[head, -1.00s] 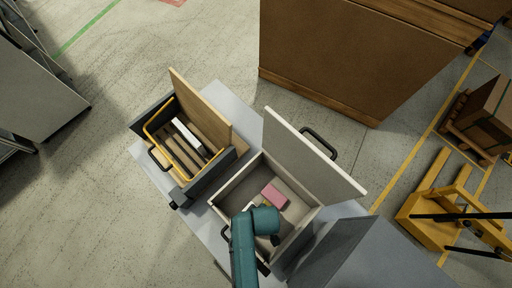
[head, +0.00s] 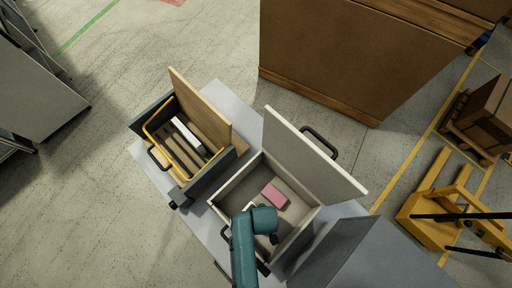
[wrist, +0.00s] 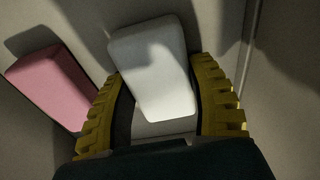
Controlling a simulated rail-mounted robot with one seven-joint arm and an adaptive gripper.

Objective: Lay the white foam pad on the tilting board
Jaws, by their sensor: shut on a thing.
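The white foam pad (wrist: 152,68) is between the two yellow ribbed fingers of my gripper (wrist: 168,100) in the wrist view, and the fingers are shut on it. The pad's far end sticks out past the fingertips. In the head view my teal arm reaches over the open light-grey box and mostly hides the gripper. I cannot tell for certain which panel is the tilting board; a tan board (head: 203,112) stands tilted over the dark box, and a pale panel (head: 305,158) stands tilted at the light-grey box.
A pink block (head: 273,195) lies in the light-grey box (head: 238,185), left of my gripper in the wrist view (wrist: 48,88). A yellow-rimmed tray (head: 154,128) holds brown bars and a white bar (head: 186,136). Box walls and the upright panels stand close around.

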